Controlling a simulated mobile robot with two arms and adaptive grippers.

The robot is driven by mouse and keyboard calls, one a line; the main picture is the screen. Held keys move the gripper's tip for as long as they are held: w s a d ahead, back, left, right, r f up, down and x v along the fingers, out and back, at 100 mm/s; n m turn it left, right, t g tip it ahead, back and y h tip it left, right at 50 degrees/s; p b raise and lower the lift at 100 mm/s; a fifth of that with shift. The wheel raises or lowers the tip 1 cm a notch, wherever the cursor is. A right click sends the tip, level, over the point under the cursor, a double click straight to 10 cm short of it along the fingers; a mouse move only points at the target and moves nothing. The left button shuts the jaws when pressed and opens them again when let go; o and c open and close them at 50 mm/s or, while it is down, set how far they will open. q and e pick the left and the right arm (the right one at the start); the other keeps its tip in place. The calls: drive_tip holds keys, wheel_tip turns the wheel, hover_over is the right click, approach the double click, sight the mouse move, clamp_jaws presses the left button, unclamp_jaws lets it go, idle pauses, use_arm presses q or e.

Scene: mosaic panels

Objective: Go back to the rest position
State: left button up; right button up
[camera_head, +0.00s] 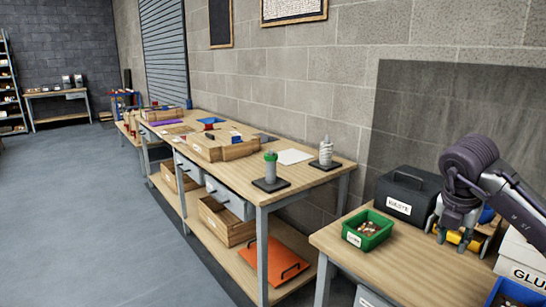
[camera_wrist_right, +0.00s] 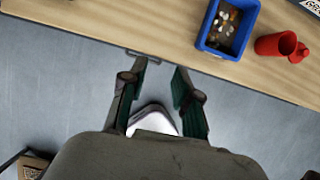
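My right gripper (camera_head: 453,230) hangs from the arm that comes in from the right in the head view, fingers pointing down. It overlaps the right workbench in the picture. In the right wrist view the gripper (camera_wrist_right: 158,82) has its two fingers apart, with nothing held between them. Grey floor and a pale, rounded thing (camera_wrist_right: 153,120) show beyond the gap, below the bench edge. My left gripper is in neither view.
The near workbench (camera_head: 345,238) carries a green bin (camera_head: 367,232), a black waste box (camera_head: 405,192) and a glue box (camera_head: 522,262). In the wrist view, a blue bin (camera_wrist_right: 228,27) and a red container (camera_wrist_right: 275,46) stand near the edge. Open floor (camera_head: 90,200) lies left.

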drive_tip(key=w+a+f+n+g+y, duration=0.1)
drive_tip(key=w+a+f+n+y, duration=0.2)
drive_tip(key=a+f+y, duration=1.45)
drive_tip(key=w+a+f+m+t, duration=0.2)
drive_tip(key=a+f+m+t, duration=0.45)
drive_tip(key=f, duration=0.55)
drive_tip(key=s+d+f+m+t+h, duration=0.25)
drive_tip(key=f+m, duration=0.25)
drive_tip(key=f, duration=0.3)
drive_tip(key=s+d+f+m+t+h, duration=0.2)
drive_tip(key=s+d+f+m+h, duration=0.15)
drive_tip(key=f+m, duration=0.4)
drive_tip(key=s+d+f+m+g+h, duration=0.35)
drive_tip(key=s+f+h, duration=0.25)
drive_tip(key=s+f, duration=0.75)
drive_tip(key=s+f+m+g, duration=0.1)
drive_tip(key=s+f, duration=0.4)
drive_tip(key=s, duration=0.6)
drive_tip(key=s+f+m+g+h, duration=0.1)
drive_tip(key=s+f+g, duration=0.3)
drive_tip(key=s, duration=0.7)
drive_tip(key=s+f+m+g+h, duration=0.1)
drive_tip(key=s+f+m+g, duration=0.1)
drive_tip(key=s+f, duration=0.4)
drive_tip(key=s+d+g, duration=0.1)
drive_tip(key=s, duration=0.4)
drive_tip(key=shift+s+f, duration=0.2)
drive_tip(key=shift+s, duration=0.2)
